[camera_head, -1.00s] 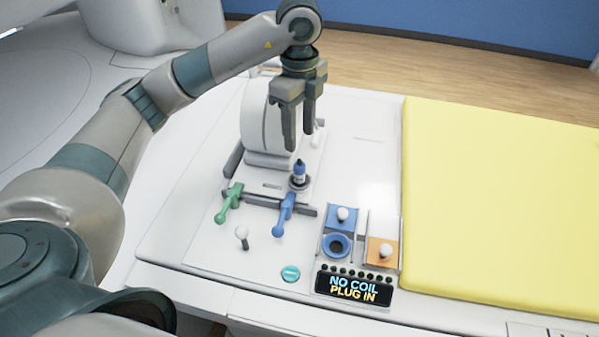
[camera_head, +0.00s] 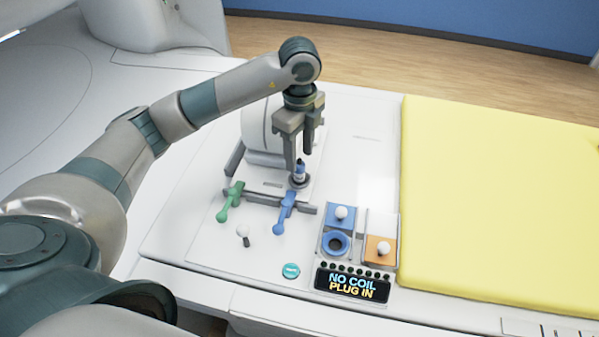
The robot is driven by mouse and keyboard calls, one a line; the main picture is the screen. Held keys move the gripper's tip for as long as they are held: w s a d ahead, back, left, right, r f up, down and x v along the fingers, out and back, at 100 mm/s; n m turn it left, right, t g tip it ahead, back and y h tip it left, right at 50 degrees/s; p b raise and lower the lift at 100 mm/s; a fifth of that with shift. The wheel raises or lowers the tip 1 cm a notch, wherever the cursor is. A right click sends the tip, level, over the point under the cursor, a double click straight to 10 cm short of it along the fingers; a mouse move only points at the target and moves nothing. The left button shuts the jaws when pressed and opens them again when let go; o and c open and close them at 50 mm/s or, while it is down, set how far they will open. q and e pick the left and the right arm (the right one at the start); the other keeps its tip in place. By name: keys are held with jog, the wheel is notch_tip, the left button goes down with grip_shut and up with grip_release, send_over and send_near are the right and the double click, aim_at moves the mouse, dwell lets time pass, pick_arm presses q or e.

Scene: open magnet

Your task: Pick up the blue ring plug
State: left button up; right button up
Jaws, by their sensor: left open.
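A blue ring (camera_head: 336,244) with a dark centre sits on the panel at the front right. My right gripper is not in view.
A green lever (camera_head: 230,201) and a blue lever (camera_head: 284,212) stand in front of the housing. A white-knobbed stick (camera_head: 243,236), teal button (camera_head: 291,271), blue block (camera_head: 341,217), orange block (camera_head: 381,251) and "NO COIL PLUG IN" display (camera_head: 352,286) are nearby. A yellow pad (camera_head: 500,200) fills the right.

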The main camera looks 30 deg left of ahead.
aim_at(299, 159)
pick_arm(q)
jog(key=shift+a+f+p, duration=0.1)
jog(key=shift+f+p, duration=0.4)
notch_tip(299, 159, down, 3)
jog(key=shift+w+r+p, duration=0.1)
jog(key=shift+p, duration=0.75)
jog(key=shift+f, duration=0.7)
grip_shut()
